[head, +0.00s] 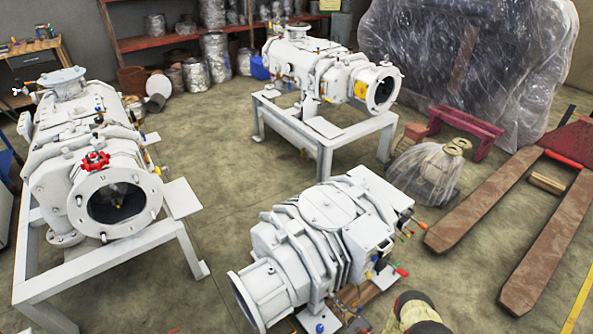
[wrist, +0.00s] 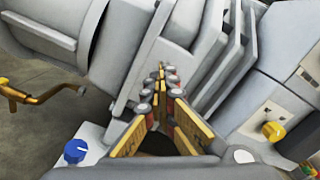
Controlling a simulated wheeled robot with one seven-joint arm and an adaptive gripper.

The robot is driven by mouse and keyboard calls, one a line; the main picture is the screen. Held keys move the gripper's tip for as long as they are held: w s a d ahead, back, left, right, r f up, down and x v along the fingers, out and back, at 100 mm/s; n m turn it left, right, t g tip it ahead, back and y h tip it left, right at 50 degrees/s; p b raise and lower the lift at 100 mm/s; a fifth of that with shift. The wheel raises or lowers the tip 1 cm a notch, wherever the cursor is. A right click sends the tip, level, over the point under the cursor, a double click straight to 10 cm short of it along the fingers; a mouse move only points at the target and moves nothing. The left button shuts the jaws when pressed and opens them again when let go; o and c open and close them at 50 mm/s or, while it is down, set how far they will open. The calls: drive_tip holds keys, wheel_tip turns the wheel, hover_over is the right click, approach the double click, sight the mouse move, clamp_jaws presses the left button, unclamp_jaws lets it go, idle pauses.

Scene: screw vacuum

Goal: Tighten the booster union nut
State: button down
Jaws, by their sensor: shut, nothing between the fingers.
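The white ribbed pump unit (head: 325,235) sits low in the front middle of the head view, with a round flanged end at its lower left. In the wrist view its pale grey ribbed casing (wrist: 210,75) fills the middle, close behind my gripper (wrist: 161,72). The yellow-sided fingers are shut, with their tips together and nothing between them. The tips overlap the casing in the picture; I cannot tell whether they touch it. I cannot single out the booster union nut in either view.
The wrist view shows a yellow lever (wrist: 42,98), a blue knob (wrist: 76,152) and a yellow knob (wrist: 273,131) around the fingers. Two framed white machines (head: 110,190) (head: 325,75) stand behind. A pallet truck (head: 548,235) lies right. Floor (head: 215,150) between the machines is clear.

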drive_tip(key=shift+w+a+r, duration=0.1)
drive_tip(key=shift+w+a, duration=0.05)
drive_tip(key=shift+w, duration=0.3)
idle(0.3)
drive_tip(key=shift+w+d+r, duration=0.2)
drive_tip(key=shift+w+r, duration=0.05)
drive_tip(key=shift+w, duration=0.1)
idle(0.4)
drive_tip(key=shift+a+f, duration=0.1)
drive_tip(key=shift+a, duration=0.05)
drive_tip(key=v, duration=0.7)
drive_tip(key=shift+a+r, duration=0.2)
